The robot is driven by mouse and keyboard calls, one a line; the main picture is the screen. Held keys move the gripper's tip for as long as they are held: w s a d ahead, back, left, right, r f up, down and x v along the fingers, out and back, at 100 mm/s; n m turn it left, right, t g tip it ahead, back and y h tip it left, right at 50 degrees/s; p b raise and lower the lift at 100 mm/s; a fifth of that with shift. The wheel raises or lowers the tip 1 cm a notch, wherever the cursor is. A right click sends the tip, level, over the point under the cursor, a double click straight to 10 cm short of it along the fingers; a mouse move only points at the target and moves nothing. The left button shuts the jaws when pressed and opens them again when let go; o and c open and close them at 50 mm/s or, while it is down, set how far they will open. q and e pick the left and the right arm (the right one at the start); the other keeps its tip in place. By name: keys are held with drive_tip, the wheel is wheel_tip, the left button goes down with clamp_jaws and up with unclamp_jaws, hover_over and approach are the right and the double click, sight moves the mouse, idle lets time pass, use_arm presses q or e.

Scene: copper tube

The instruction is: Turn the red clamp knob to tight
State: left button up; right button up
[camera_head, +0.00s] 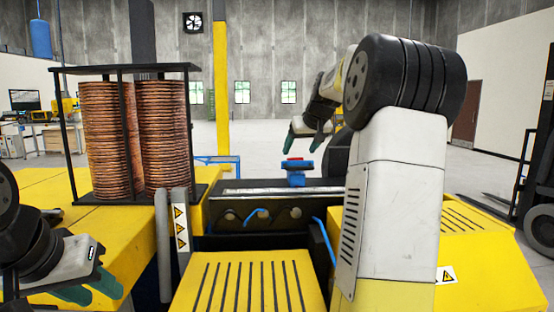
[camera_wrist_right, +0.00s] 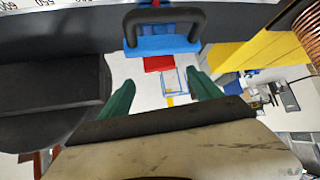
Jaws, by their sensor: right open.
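The red clamp knob (camera_head: 297,159) sits at the blue clamp (camera_head: 297,179) on the dark machine bed, in the middle of the head view. In the right wrist view the red knob (camera_wrist_right: 160,63) shows just below the blue clamp body (camera_wrist_right: 162,43), with a dark handle-like loop over it. My right gripper (camera_head: 307,146) is open and empty, above the clamp. In the right wrist view its two green fingers (camera_wrist_right: 164,90) are spread, with the knob beyond their tips and not between them. My left gripper (camera_head: 92,288) is low at the left, open and empty, far from the clamp.
A dark rack (camera_head: 130,70) with two copper coil stacks (camera_head: 107,140) stands at the left. A yellow post (camera_head: 221,90) rises behind. Blue hoses (camera_head: 257,215) run along the machine front. A dark block (camera_wrist_right: 50,95) lies left of my fingers in the right wrist view.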

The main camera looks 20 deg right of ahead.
sight(295, 158)
drive_tip(key=x, duration=0.6)
drive_tip(key=shift+f, duration=0.15)
drive_tip(key=shift+c, duration=0.4)
drive_tip(key=c, duration=1.3)
drive_tip(key=shift+w+a+m+h, duration=0.1)
drive_tip(key=shift+a+m+h, duration=0.15)
drive_tip(key=shift+m+h, duration=0.4)
drive_tip(key=shift+d+m+h, duration=0.15)
drive_tip(key=shift+m+h, duration=0.3)
drive_tip(key=shift+m, duration=0.4)
drive_tip(key=o, duration=1.4)
